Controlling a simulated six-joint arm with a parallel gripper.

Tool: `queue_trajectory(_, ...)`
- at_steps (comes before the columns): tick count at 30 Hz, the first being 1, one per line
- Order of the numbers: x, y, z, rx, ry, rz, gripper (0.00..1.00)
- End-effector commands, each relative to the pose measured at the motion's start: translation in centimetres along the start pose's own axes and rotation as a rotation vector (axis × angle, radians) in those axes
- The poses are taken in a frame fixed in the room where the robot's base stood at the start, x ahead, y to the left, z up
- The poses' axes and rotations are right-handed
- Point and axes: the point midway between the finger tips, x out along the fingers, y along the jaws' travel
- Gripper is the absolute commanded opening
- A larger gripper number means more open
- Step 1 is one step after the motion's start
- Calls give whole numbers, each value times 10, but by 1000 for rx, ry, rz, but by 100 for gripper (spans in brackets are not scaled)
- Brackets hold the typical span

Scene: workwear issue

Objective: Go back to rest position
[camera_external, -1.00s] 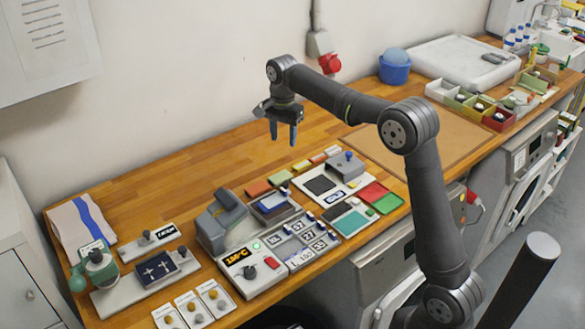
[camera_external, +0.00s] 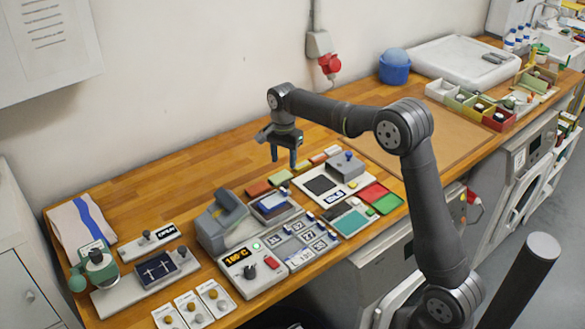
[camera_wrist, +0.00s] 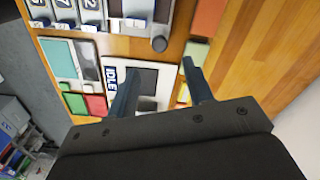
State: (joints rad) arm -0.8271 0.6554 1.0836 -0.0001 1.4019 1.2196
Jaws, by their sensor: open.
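My gripper (camera_external: 284,154) hangs above the wooden worktop (camera_external: 165,191), pointing down, with its two fingers apart and nothing between them. In the external view it is above the back of the bench, behind the row of coloured blocks. In the wrist view my gripper (camera_wrist: 158,88) shows its two fingers spread over a device with a dark pad and an "IDLE" display (camera_wrist: 112,78). The same grey device (camera_external: 347,167) stands below and to the right of the gripper in the external view.
A heat press (camera_external: 222,222) with a lit temperature display stands left of centre. A folded cloth with a blue stripe (camera_external: 80,228) lies at far left. Small open bins (camera_external: 470,102) stand at right. The back of the worktop is clear.

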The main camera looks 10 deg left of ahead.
Motion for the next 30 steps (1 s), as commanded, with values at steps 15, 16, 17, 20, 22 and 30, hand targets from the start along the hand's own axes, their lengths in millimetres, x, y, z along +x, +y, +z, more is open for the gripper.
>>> queue_trajectory(15,87,0,0,0,-1,2,47)
queue_trajectory(16,89,0,0,0,-1,1,47)
queue_trajectory(17,91,0,0,0,-1,1,47)
queue_trajectory(20,93,0,2,0,0,0,47)
queue_trajectory(22,92,-1,3,0,0,0,47)
queue_trajectory(30,92,-1,3,0,0,0,47)
